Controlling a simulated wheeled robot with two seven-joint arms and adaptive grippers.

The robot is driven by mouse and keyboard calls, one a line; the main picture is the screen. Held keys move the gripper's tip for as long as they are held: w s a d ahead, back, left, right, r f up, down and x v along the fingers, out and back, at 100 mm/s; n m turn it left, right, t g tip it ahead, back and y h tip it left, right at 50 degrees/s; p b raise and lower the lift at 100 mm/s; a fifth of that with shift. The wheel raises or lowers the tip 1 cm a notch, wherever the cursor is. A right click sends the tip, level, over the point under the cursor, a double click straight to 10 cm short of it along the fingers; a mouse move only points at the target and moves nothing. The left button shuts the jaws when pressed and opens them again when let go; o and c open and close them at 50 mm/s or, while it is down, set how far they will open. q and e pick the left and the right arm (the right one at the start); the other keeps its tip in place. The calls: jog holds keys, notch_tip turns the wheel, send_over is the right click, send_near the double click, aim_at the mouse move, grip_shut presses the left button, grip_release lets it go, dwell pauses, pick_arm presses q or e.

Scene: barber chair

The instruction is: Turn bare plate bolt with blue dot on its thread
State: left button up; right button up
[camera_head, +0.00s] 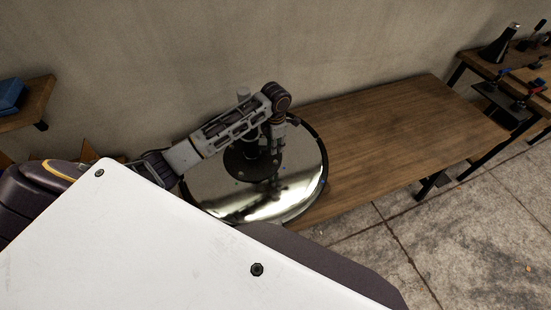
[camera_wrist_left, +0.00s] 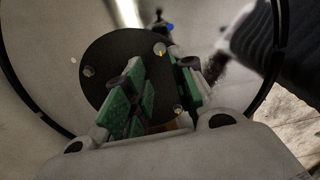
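A shiny round base (camera_head: 305,165) stands on a wooden table, with a dark round plate (camera_head: 237,160) at its middle. The plate (camera_wrist_left: 98,55) fills the middle of the left wrist view. Several bolt heads or holes show on it: a pale one (camera_wrist_left: 89,71) at left, one with a yellow mark (camera_wrist_left: 159,48) at the top and another (camera_wrist_left: 179,109) at lower right. A small blue spot (camera_wrist_left: 169,27) shows just beyond the plate's upper edge; I cannot tell what bears it. My left gripper (camera_head: 277,148) is over the plate, its green-padded fingers (camera_wrist_left: 163,88) apart, with nothing seen between them.
The wooden table (camera_head: 400,125) is bare to the right of the base. A second table (camera_head: 515,70) at far right holds dark tools and small parts. A blue object (camera_head: 10,95) lies on a shelf at left. A wall stands behind.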

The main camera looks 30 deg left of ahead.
aim_at(276, 162)
pick_arm(q)
jog(key=shift+f+p, duration=0.4)
jog(key=shift+f, duration=4.3)
grip_shut()
